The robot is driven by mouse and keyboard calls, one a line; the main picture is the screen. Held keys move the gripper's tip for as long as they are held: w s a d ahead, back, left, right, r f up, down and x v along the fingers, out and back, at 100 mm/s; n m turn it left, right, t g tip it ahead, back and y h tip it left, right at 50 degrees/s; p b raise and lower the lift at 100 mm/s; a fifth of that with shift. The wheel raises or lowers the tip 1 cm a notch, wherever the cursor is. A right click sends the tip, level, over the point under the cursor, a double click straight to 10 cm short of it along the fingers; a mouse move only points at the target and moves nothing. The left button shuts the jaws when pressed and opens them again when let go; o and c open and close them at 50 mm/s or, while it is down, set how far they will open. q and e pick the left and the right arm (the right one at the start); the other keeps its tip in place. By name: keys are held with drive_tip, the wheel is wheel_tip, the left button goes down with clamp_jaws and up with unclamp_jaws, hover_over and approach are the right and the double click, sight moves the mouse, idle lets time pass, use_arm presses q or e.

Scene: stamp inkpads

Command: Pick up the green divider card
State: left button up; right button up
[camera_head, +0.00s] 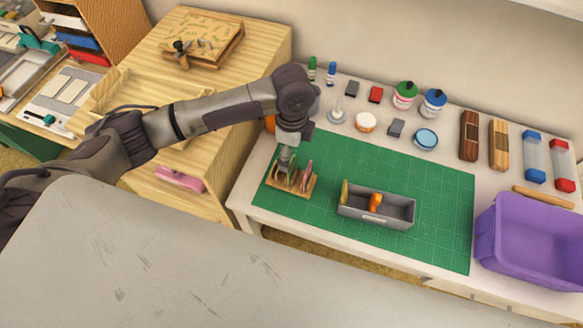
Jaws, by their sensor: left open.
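A small wooden rack (277,184) on the green cutting mat (440,190) holds a few upright divider cards. A green card (293,175) shows in the rack under my left gripper, partly hidden by it. A pink card (308,174) stands at the rack's right end. My left gripper (286,160) is open and points down over the rack, close to the green card. Whether it touches the card cannot be told. My right gripper is not in view.
A grey tray (401,213) with a yellow and an orange piece lies on the mat, right of the rack. A purple bin (520,245) stands at the right. Inkpads, stamps and bottles line the back. The right part of the mat is clear.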

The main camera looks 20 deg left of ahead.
sight(292, 170)
use_arm(q)
drive_tip(key=shift+s+f+p, duration=0.15)
drive_tip(key=shift+f+p, duration=0.2)
drive_tip(key=shift+f, duration=1.15)
drive_tip(key=shift+s+f+p, duration=0.1)
drive_tip(key=shift+f+p, duration=0.25)
drive_tip(key=shift+f, duration=1.1)
drive_tip(key=c, duration=0.9)
